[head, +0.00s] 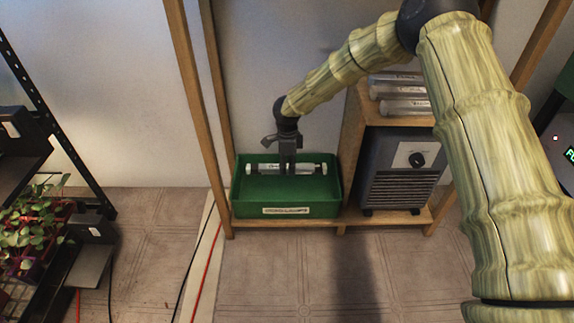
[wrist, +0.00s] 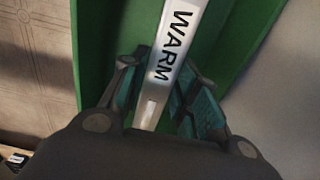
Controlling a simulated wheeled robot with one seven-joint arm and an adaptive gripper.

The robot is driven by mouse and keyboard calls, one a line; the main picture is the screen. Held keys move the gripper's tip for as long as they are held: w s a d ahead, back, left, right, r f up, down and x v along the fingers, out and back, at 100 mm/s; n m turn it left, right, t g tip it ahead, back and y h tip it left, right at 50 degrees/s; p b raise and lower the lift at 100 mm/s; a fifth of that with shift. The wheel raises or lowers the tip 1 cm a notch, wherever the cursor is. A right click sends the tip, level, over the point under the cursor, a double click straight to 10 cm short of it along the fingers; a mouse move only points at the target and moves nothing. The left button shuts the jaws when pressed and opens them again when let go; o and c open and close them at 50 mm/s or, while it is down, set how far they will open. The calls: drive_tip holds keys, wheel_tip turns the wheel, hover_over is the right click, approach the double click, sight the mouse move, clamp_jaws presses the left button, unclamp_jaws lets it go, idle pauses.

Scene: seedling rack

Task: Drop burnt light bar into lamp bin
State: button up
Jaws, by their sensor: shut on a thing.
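A pale light bar (head: 309,169) lies crosswise in my gripper (head: 287,172), over the green lamp bin (head: 253,192). In the wrist view the bar (wrist: 177,55) carries the black word WARM and runs between the teal finger pads of my gripper (wrist: 160,98), which is shut on it. The green bin (wrist: 105,45) is behind and below the bar in that view. The bar appears within or just above the bin's rim; its exact height above the floor of the bin is unclear. The bin has a label on its front.
The bin stands on the low shelf of a wooden rack (head: 184,75). To its right is a dark heater-like box (head: 400,170), with several more light bars (head: 401,106) on the shelf above. Potted seedlings (head: 35,225) stand at the left. Cables cross the floor, which is otherwise open.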

drive_tip(key=o, duration=1.2)
wheel_tip(320, 180, up, 12)
idle(0.4)
